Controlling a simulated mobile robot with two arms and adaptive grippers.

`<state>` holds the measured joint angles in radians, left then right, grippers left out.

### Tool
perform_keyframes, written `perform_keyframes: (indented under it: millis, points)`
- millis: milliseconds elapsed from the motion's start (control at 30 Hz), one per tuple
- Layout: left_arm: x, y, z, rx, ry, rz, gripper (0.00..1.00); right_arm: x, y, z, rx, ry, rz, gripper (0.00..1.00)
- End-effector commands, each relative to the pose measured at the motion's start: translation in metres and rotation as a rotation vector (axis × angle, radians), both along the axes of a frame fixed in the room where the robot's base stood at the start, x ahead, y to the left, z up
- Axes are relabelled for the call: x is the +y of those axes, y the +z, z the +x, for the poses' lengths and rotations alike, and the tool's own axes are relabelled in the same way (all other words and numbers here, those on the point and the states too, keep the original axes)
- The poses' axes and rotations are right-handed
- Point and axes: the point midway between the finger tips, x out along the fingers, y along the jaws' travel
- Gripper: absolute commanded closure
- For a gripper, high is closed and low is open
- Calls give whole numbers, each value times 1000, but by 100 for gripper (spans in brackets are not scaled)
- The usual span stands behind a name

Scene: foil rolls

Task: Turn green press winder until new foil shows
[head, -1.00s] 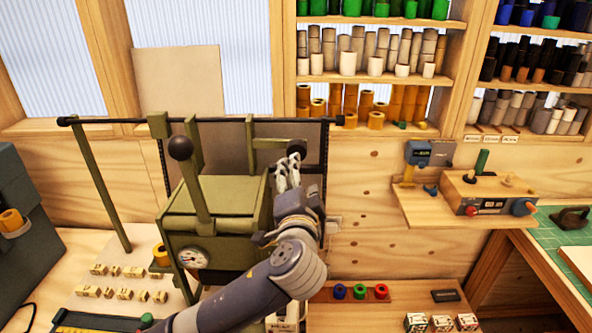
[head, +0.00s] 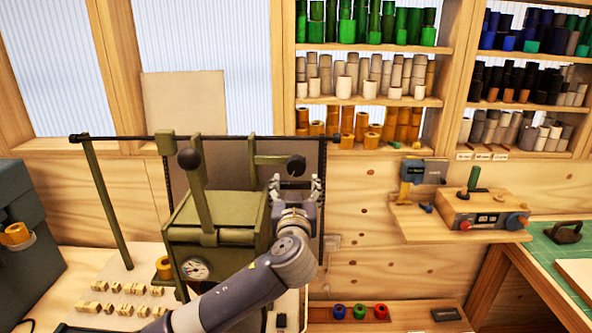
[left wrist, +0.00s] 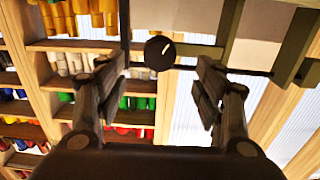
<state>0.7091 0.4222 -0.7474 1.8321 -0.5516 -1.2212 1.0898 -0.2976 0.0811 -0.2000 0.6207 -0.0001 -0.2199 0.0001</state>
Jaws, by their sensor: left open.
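The green press (head: 215,225) stands on the bench left of centre, with a round gauge on its front and a tall lever topped by a dark knob (head: 190,160). A green crank at its upper right, seemingly the winder, ends in a dark round knob (head: 295,165). In the left wrist view this knob (left wrist: 159,52) appears between and beyond the fingers. My left gripper (head: 297,185) is open, its fingers spread just below the winder knob in the head view; contact cannot be made out. The foil on the press is not clearly visible. My right gripper is not in view.
Shelves of coloured foil rolls (head: 375,75) cover the back right wall. A small wall ledge (head: 425,225) carries devices at right. Small brass blocks (head: 120,290) lie left of the press. A rack with blue, green and red rings (head: 360,312) is on the bench.

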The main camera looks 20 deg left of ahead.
Motion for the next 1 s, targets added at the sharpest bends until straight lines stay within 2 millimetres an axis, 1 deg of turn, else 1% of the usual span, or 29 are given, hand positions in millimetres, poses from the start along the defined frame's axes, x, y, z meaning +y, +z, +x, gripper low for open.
perform_keyframes:
  millis: [33, 300, 500, 700, 967, 1000]
  points:
    - [3, 5, 8, 1, 2, 4, 37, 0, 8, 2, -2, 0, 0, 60]
    - [14, 4, 47, 1, 2, 5, 37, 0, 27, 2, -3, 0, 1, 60]
    - [19, 2, 67, 0, 0, 3, 37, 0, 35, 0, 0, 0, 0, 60]
    - [21, 0, 75, 1, 0, 3, 37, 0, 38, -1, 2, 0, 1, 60]
    - [21, 0, 76, 1, -1, 2, 37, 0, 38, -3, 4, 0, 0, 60]
    - [21, 0, 76, 1, -1, 2, 40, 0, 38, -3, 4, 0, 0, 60]
